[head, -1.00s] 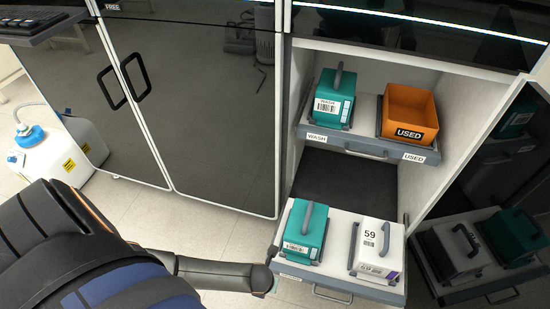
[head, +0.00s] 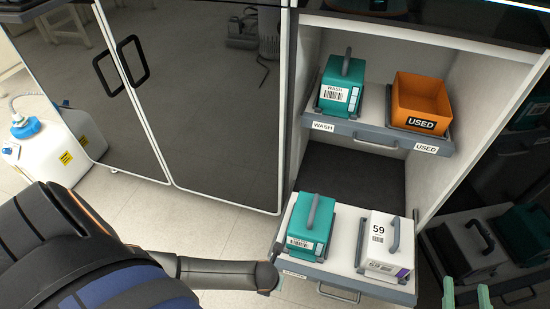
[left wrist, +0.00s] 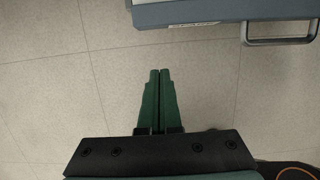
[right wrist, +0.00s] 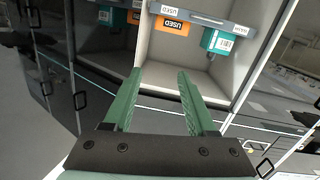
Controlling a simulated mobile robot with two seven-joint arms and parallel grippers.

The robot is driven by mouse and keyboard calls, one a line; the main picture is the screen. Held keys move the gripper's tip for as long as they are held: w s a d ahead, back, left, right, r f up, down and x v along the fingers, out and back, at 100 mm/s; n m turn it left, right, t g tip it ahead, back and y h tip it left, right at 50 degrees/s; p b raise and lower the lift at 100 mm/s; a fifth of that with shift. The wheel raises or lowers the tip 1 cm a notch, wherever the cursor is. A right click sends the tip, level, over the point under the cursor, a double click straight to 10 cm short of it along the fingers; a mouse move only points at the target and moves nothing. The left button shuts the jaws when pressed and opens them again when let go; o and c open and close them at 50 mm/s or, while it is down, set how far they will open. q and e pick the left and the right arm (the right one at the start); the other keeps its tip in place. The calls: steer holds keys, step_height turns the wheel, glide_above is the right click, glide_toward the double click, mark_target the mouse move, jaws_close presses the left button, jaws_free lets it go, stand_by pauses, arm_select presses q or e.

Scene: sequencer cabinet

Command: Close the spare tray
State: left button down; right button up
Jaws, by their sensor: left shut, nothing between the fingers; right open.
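My left gripper (left wrist: 159,72) is shut and empty over the floor. The tray's front and handle (left wrist: 281,41) lie at the top right of that view. Its fingers are hidden in the head view.
Above, the WASH and USED tray (head: 375,138) holds a teal cartridge (head: 338,92) and an orange bin (head: 420,98). The open dark cabinet door (head: 500,180) stands at the right. A white jug (head: 45,150) stands on the floor at the left.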

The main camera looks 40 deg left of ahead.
arm_select(q)
steer(key=w+a+f+b, duration=0.1)
steer(key=w+f+b, duration=0.3)
steer(key=b, duration=0.3)
steer(key=shift+w+a, duration=0.35)
steer(key=shift+w, duration=0.05)
arm_select(e)
steer(key=s+a+r+n+t+y, duration=0.2)
steer(key=r+n+y, duration=0.2)
steer(key=r, duration=0.4)
steer(key=s+a+r+n+t+y, duration=0.2)
steer(key=a+r+n+t+y, duration=0.1)
steer(key=r+y, duration=0.4)
step_height(320, 180, up, 2)
steer(key=shift+s+r+n, duration=0.1)
steer(key=shift+s+n, duration=0.15)
steer(key=shift+n, duration=0.35)
arm_select(q)
steer(key=shift+f, duration=0.1)
